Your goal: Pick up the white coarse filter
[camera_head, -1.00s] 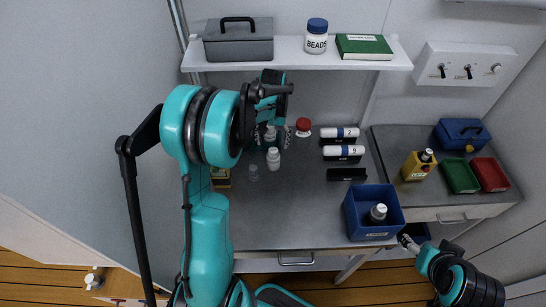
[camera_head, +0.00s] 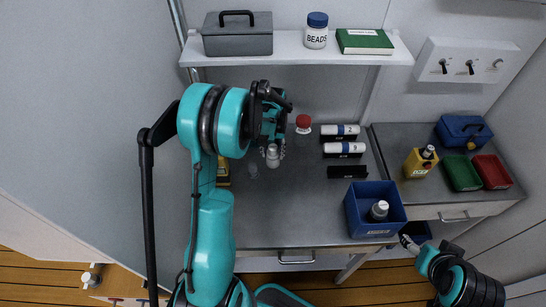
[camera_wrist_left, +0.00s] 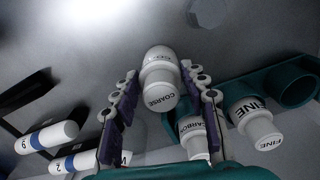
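The white coarse filter (camera_wrist_left: 160,80), labelled COARSE, stands between the fingers of my left gripper (camera_wrist_left: 160,92) in the left wrist view. The fingers are spread on either side of it, with narrow gaps visible. In the head view the white filter (camera_head: 273,157) shows at the fingertips of my left gripper (camera_head: 272,150), over the bench.
A clear small vial (camera_head: 252,168) stands left of the filter. A red-capped jar (camera_head: 303,125) and two white cartridges (camera_head: 340,132) are to the right. A shelf (camera_head: 290,55) hangs above. The bench's front middle is clear.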

